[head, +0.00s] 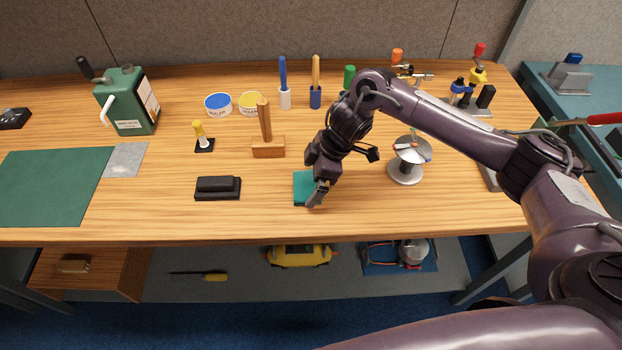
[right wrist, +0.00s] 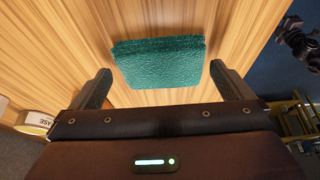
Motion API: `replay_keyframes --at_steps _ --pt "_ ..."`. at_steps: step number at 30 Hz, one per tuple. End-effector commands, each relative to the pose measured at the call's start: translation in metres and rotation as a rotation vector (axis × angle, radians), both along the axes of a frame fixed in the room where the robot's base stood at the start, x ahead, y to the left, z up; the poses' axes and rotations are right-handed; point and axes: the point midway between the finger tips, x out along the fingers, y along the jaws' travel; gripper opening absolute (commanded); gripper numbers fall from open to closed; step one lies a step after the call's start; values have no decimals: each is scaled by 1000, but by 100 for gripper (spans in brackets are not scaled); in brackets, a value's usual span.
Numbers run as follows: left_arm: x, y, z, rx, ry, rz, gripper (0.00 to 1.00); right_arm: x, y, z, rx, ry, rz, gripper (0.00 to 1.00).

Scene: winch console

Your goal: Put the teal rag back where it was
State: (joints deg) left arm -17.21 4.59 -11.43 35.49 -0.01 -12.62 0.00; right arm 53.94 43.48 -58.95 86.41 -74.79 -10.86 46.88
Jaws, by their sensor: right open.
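The teal rag (head: 303,187) lies folded on the wooden table near its front edge, partly hidden behind my right gripper (head: 316,190) in the head view. In the right wrist view the rag (right wrist: 160,62) shows as a textured folded pad. My right gripper (right wrist: 160,70) is open there, with one finger to each side of the rag and a gap on both sides. The fingers do not touch it; how far above the table they are is hard to tell. My left gripper is not in view.
Left of the rag is a black block (head: 218,188); behind stands a wooden-handled brush (head: 267,148). A metal stand (head: 405,172) is to the right. A green mat (head: 50,187) lies at the far left. Bare table separates the rag and block.

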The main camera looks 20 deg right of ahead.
Motion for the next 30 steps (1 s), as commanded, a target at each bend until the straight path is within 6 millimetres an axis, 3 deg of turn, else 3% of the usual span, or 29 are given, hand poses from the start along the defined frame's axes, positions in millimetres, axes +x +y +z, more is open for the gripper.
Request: replay_keyframes --at_steps 9,15,30 --pt "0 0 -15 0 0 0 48 -6 -25 61 -1 -6 0 100" --pt "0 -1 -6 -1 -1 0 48 -10 -37 94 -2 -4 -1 100" --pt "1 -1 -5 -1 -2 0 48 -12 -41 103 0 0 0 100"
